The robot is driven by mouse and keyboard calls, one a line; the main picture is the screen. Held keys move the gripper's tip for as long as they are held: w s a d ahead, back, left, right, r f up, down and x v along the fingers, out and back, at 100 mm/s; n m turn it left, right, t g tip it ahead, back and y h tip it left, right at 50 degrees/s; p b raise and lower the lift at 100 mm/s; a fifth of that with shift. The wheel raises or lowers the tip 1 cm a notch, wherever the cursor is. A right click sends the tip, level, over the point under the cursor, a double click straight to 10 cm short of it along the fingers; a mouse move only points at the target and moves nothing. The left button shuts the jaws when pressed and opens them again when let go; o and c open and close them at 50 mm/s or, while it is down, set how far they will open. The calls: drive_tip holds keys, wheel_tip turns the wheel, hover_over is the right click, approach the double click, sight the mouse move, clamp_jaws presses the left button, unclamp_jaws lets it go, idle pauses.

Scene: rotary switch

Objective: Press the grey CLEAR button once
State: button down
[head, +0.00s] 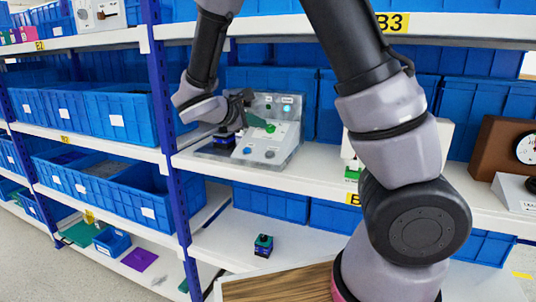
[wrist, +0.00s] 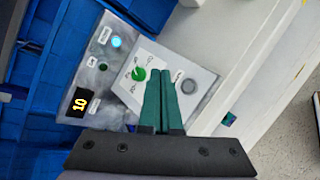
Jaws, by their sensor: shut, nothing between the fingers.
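The grey CLEAR button (wrist: 189,86) is a round grey cap on the pale plate of a control box (head: 283,151), just right of my fingertips in the wrist view. It looks small near the plate's front in the head view (head: 270,154). Its lettering is too small to read. A green rotary knob (wrist: 139,74) sits on the same plate, just left of the fingertips. My gripper (wrist: 166,72) is shut and empty, its green fingers over the plate. I cannot tell their height above it. The head view shows the gripper (head: 262,124) above the plate, near the knob.
The box's upright panel carries a lit cyan lamp (wrist: 116,42), a dark green lamp (wrist: 103,66) and a display (wrist: 80,103) reading 10. The box stands on a white shelf (head: 330,185). Blue bins (head: 265,80) stand behind it. A blue rack post (head: 165,120) rises to the left.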

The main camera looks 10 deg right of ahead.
drive_tip(key=shift+w+d+f, duration=0.35)
drive_tip(key=shift+w+f, duration=0.1)
drive_tip(key=shift+f, duration=0.9)
drive_tip(key=shift+w+d+f, duration=0.35)
drive_tip(key=shift+w+f, duration=0.05)
drive_tip(key=shift+f, duration=1)
drive_tip(key=shift+w+d+f, duration=0.35)
drive_tip(key=shift+w+f, duration=0.1)
drive_tip(key=shift+f, duration=0.9)
drive_tip(key=shift+w+d+f, duration=0.1)
drive_tip(key=shift+w+f, duration=0.05)
drive_tip(key=shift+f, duration=0.2)
drive_tip(key=shift+w+d+f, duration=0.1)
drive_tip(key=shift+f, duration=0.3)
drive_tip(key=shift+r, duration=0.1)
drive_tip(key=shift+s+a+r, duration=0.2)
drive_tip(key=shift+s+r, duration=0.05)
drive_tip(key=shift+r, duration=0.45)
drive_tip(key=shift+r, duration=0.1)
drive_tip(key=r, duration=0.1)
drive_tip(key=s+r, duration=0.1)
drive_tip(key=r, duration=0.1)
drive_tip(key=a+r, duration=0.1)
drive_tip(key=shift+s+r, duration=0.2)
drive_tip(key=shift+s, duration=0.05)
